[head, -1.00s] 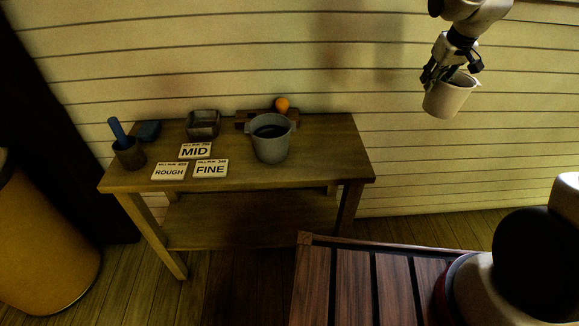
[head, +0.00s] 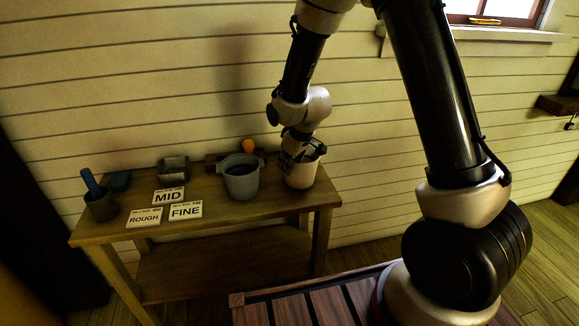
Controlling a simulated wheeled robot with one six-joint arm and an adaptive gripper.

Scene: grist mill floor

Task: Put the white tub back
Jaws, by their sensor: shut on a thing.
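The white tub (head: 302,174) is at the right end of the wooden table (head: 270,207), to the right of a grey pot. It looks upright, and its base appears at or just above the tabletop; I cannot tell whether it touches. My gripper (head: 292,160) is shut on the tub at its upper left rim, coming down from above. The fingers are dark and small in the picture, and part of the rim is hidden behind them.
The grey pot (head: 241,179) stands close on the left. Cards marked MID (head: 168,196), ROUGH (head: 144,218) and FINE (head: 186,211) lie on the table. A mug with a blue tool (head: 100,204), a metal tin (head: 173,169) and an orange ball (head: 248,146) stand behind or left.

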